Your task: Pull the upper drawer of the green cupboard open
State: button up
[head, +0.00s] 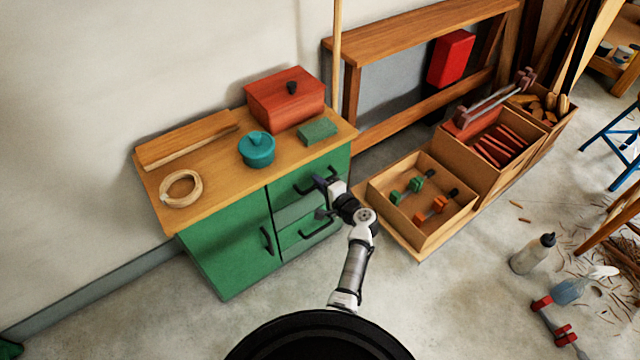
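The green cupboard (225,245) stands against the wall under a wooden top, with a door at left and drawers at right. The upper drawer (288,192) has a dark bar handle (306,187), partly hidden by my gripper. A lower handle (316,231) shows beneath, with a paler green strip between the two. I cannot tell from this view whether the upper drawer stands slightly out. My gripper (320,198) is in front of the drawers, its dark fingers spread apart.
A crate with dumbbell-like pieces (398,222) stands close at right. Floor (270,312) before the cupboard is clear.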

grip_shut()
jog(key=f+v, duration=0.1)
jog(key=v, duration=0.8)
jog(key=f+p+v, duration=0.1)
jog(key=f+v, duration=0.1)
jog(key=v, duration=0.7)
jog(key=shift+s+d+f, duration=0.25)
jog(key=shift+s, duration=0.1)
jog(key=o, duration=0.5)
grip_release()
jog(key=shift+o, duration=0.2)
